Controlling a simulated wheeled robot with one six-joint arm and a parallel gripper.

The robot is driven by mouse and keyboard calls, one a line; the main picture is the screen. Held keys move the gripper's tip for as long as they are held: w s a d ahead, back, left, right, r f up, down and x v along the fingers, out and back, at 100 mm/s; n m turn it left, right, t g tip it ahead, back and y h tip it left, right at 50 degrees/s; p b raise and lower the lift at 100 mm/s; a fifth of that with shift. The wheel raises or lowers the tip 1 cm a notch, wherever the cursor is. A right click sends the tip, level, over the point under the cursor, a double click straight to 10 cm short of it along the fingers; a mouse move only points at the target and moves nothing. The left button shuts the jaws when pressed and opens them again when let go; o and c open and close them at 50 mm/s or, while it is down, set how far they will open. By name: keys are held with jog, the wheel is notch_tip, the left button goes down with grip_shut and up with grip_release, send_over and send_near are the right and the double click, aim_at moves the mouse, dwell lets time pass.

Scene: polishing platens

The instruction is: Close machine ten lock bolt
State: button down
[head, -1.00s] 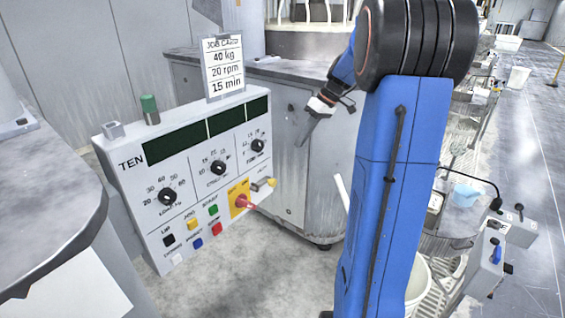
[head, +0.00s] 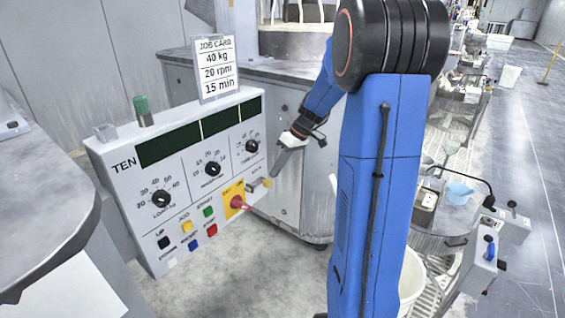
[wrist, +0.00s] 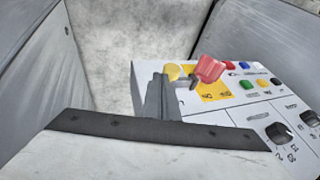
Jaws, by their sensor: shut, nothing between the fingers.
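The white control panel marked TEN (head: 128,210) stands at the left in the head view. At its lower right is the lock bolt, a small grey piece with a yellow knob (head: 267,182). The yellow knob also shows in the wrist view (wrist: 172,71), beside the red handle (wrist: 209,69). My gripper (head: 275,174) is shut and empty, its tips pointing down close to the knob. In the wrist view my gripper (wrist: 158,98) stands just in front of the bolt and hides part of it. I cannot tell whether they touch.
The red handle on a yellow plate (head: 238,203) sits just left of the bolt. Coloured buttons, dials (head: 213,169) and a job card (head: 216,66) are on or above the panel. A grey cabinet (head: 300,185) stands close behind my gripper.

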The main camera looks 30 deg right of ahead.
jog(key=shift+s+a+f, duration=0.1)
jog(key=shift+a+f, duration=0.05)
jog(key=shift+a, duration=0.1)
jog(key=a, duration=0.1)
jog(key=s+a, duration=0.1)
jog(key=a, duration=0.2)
jog(key=shift+s+a, duration=0.2)
jog(key=shift+s, duration=0.15)
